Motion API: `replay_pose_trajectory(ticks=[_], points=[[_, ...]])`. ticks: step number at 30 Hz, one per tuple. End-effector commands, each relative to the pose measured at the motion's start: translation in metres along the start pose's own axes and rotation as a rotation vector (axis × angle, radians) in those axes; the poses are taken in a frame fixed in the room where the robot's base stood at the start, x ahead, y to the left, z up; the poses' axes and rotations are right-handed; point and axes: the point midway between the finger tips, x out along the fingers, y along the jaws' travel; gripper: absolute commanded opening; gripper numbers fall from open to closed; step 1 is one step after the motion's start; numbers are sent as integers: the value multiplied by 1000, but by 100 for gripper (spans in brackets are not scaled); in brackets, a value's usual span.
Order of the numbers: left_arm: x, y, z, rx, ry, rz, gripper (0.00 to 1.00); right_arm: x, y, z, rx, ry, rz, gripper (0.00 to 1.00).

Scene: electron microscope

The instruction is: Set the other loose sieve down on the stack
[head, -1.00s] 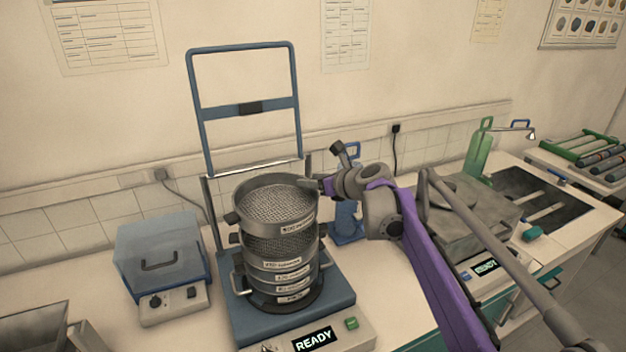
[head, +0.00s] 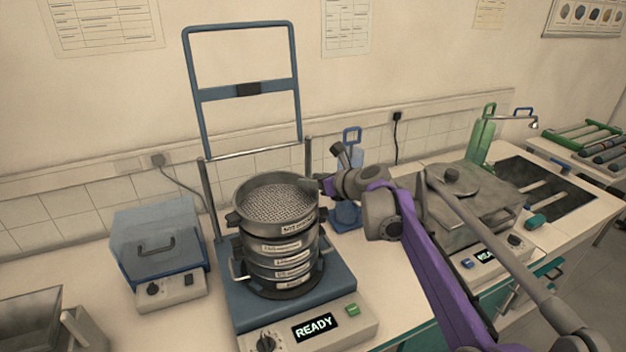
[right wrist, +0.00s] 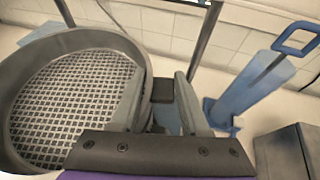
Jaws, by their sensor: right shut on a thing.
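The loose sieve (head: 277,205), a round grey metal pan with a mesh floor, is at the top of the sieve stack (head: 282,262) on the shaker (head: 340,298). It appears level and close on or just above the stack; I cannot tell whether it is fully seated. My right gripper (head: 322,187) is shut on the sieve's right-hand lug. In the right wrist view the sieve (right wrist: 75,100) fills the left side, with the fingers (right wrist: 160,95) closed around its dark lug. My left gripper is not in view.
A raised blue clamp frame (head: 248,90) stands behind the stack. A blue lidded box (head: 160,245) is at left, a blue stand (head: 346,214) behind my right gripper. A grey lidded machine (head: 470,205) is at right. Bench between box and shaker is narrow.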

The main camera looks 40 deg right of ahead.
Motion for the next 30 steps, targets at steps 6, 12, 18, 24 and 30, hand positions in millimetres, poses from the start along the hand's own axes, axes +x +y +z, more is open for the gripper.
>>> replay_pose_trajectory(ticks=[6, 12, 18, 24, 30], points=[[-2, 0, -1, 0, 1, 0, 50, -2, 0, -1, 2, -1, 0, 0], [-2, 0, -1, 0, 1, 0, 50, -2, 0, -1, 2, 0, 0, 0], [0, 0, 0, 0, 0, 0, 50, -1, 0, -3, 2, 0, 0, 0], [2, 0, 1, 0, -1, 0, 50, 0, 0, -6, 2, 0, 0, 0], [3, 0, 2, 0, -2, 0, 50, 2, 0, -10, 2, 0, 0, 0]])
